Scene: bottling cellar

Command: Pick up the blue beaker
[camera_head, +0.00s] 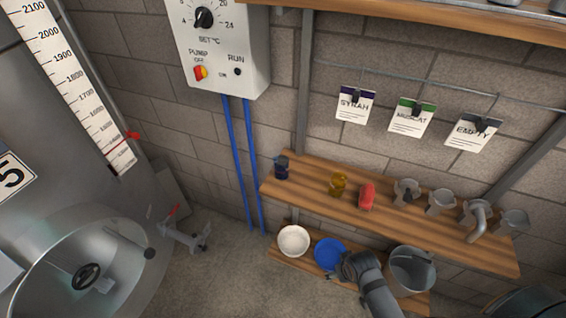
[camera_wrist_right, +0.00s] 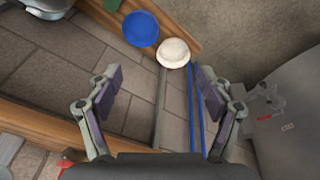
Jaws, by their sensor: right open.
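A round blue vessel (camera_head: 330,253) rests on the lower wooden shelf, left of my right gripper (camera_head: 345,266). It also shows in the right wrist view as a blue disc (camera_wrist_right: 140,28), beyond the fingertips. A small dark blue item (camera_head: 281,168) stands at the left end of the upper shelf; its exact form is too small to tell. I cannot tell for sure which of these is the blue beaker. My right gripper shows in its wrist view with spread fingers (camera_wrist_right: 160,86) and nothing between them. My left gripper is not in view.
A white bowl (camera_head: 293,240) sits left of the blue vessel, a grey bucket (camera_head: 411,270) to the right. The upper shelf (camera_head: 310,184) holds a yellow item (camera_head: 339,184), a red item (camera_head: 367,197) and several grey fittings. Blue pipes (camera_head: 236,160) run down the wall.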

